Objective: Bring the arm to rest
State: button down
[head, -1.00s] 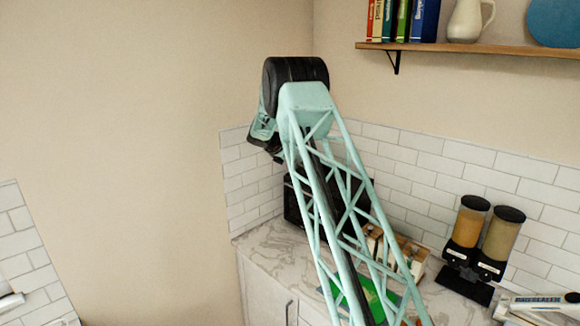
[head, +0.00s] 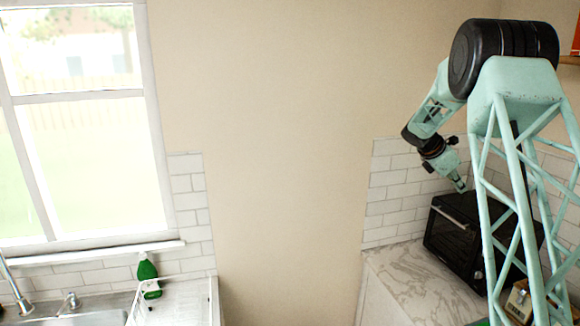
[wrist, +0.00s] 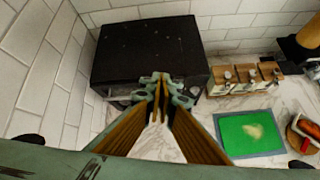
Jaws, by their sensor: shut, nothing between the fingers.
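My arm rises at the right of the head view and bends over at its black upper joint. My gripper (head: 458,183) hangs from its far end, beside the black toaster oven (head: 452,232) on the marble counter (head: 402,268). In the wrist view my gripper (wrist: 160,80) is shut, with its fingertips together and nothing held. The toaster oven (wrist: 150,45) lies beyond the fingertips there. I cannot tell the exact gap between them.
In the head view a sink (head: 90,312), a green spray bottle (head: 148,275) and a window (head: 85,130) stand left. Bare wall fills the middle.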

jog(key=s+a+r+m+y+b, duration=0.1)
jog(key=s+a+r+m+b, duration=0.15)
jog(key=s+a, duration=0.7)
jog(key=s+a+r+m+y+b, duration=0.2)
jog(key=s+a+m+b, duration=0.2)
jog(key=s+a, duration=0.55)
jog(key=s+a+r+m+y+b, duration=0.1)
jog(key=s+a+r+m+b, duration=0.3)
jog(key=s, duration=1)
jog(key=s+a+f+m+y+b, duration=0.1)
jog(key=s+a+f, duration=0.4)
jog(key=s, duration=0.7)
jog(key=s+a+f+m+t+y+b, duration=0.1)
jog(key=s+a+f+m+b, duration=0.3)
jog(key=s+a, duration=0.4)
jog(key=s+a+f+m+y+b, duration=0.3)
jog(key=s+a+f, duration=0.4)
jog(key=s, duration=0.9)
jog(key=shift+s+f+b, duration=0.35)
jog(key=shift+b, duration=0.1)
